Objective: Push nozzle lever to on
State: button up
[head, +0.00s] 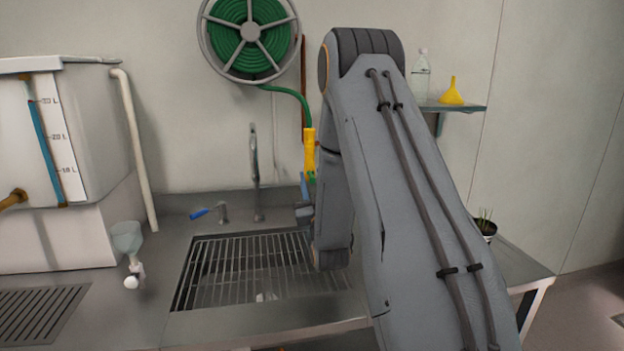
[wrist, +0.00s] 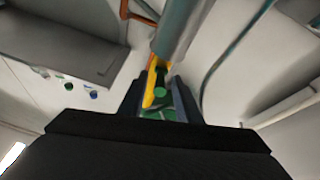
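The yellow nozzle (head: 310,152) hangs upright on the green hose (head: 303,101) against the back wall, above the sink's right rear. In the wrist view its yellow part (wrist: 151,90) shows between my gripper's dark fingers, with green parts around it. My gripper (wrist: 160,98) has its fingers spread apart, one on each side of the yellow part. I cannot tell whether a finger touches it. In the head view my arm hides most of the gripper and the nozzle's lower right side. The lever's position cannot be made out.
The green hose reel (head: 249,36) is on the wall above. A sink with a metal grate (head: 225,270), a tap (head: 255,185) and a blue-handled valve (head: 205,212) lie below. A tank (head: 98,110) stands left. A shelf (head: 468,107) with a bottle and yellow funnel is at right.

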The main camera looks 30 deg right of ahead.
grip_shut()
jog(key=shift+f+b, duration=0.15)
jog(key=shift+b, duration=0.25)
jog(key=shift+w+f+t+b, duration=0.15)
jog(key=shift+t+b, duration=0.25)
jog(key=shift+b, duration=0.65)
jog(key=t+b, duration=0.1)
jog(key=b, duration=0.3)
jog(key=shift+f+t+b, duration=0.35)
jog(key=shift+t, duration=0.05)
jog(key=t+b, duration=0.1)
jog(key=b, duration=0.5)
jog(key=shift+w+d+f+n+t+h+b, duration=0.1)
jog(key=shift+f+n+t+h+b, duration=0.05)
jog(key=shift+n+t+h+b, duration=0.2)
